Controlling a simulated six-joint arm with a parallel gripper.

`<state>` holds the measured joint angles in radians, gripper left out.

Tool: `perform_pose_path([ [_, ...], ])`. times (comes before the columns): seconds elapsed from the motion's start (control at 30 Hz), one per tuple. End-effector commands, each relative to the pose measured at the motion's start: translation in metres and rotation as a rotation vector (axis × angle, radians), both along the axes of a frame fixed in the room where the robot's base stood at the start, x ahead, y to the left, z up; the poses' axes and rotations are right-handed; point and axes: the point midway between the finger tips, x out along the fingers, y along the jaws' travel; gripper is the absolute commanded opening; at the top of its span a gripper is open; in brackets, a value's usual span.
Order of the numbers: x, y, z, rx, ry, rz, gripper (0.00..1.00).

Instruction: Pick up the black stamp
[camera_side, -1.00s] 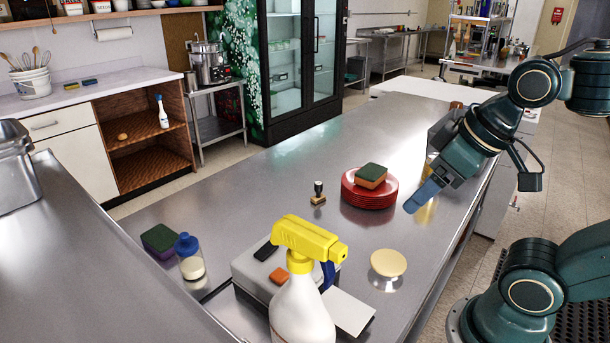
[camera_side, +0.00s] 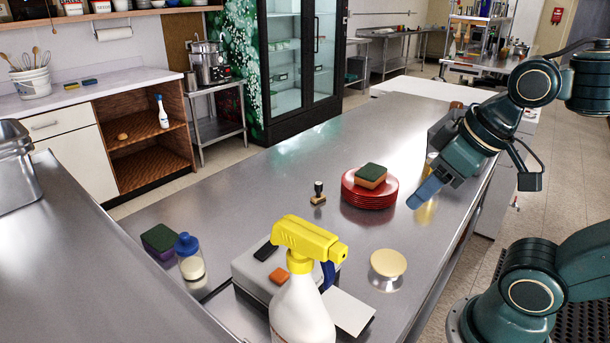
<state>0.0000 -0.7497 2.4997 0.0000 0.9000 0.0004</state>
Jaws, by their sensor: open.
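The black stamp (camera_side: 318,189) stands upright on the steel counter, with a black handle on a small tan base. It is left of a stack of red plates (camera_side: 369,192). My gripper (camera_side: 420,194) is open and empty, above the counter to the right of the plates. The plate stack lies between my gripper and the stamp. The gap between the fingers is hard to see from this side.
A green-and-orange sponge (camera_side: 370,175) lies on the plates. In front stand a yellow-topped spray bottle (camera_side: 302,300), a grey box (camera_side: 249,268) and a cream-topped round object (camera_side: 387,265). A blue-capped jar (camera_side: 190,259) and another sponge (camera_side: 160,240) are at left. The counter behind the stamp is clear.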

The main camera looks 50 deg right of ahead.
Motion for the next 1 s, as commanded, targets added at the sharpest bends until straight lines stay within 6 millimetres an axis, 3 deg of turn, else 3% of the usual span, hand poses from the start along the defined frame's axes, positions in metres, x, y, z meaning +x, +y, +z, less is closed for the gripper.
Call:
perform_pose_path([
  [0.17, 0.006, -0.001, 0.004, 0.009, 0.009, -0.023, 0.5],
  [0.37, 0.027, -0.006, 0.016, 0.044, 0.043, -0.115, 0.5],
  [0.7, 0.093, -0.024, 0.037, 0.136, 0.13, -0.383, 0.5],
  [1.0, 0.157, -0.048, 0.039, 0.209, 0.202, -0.637, 0.5],
])
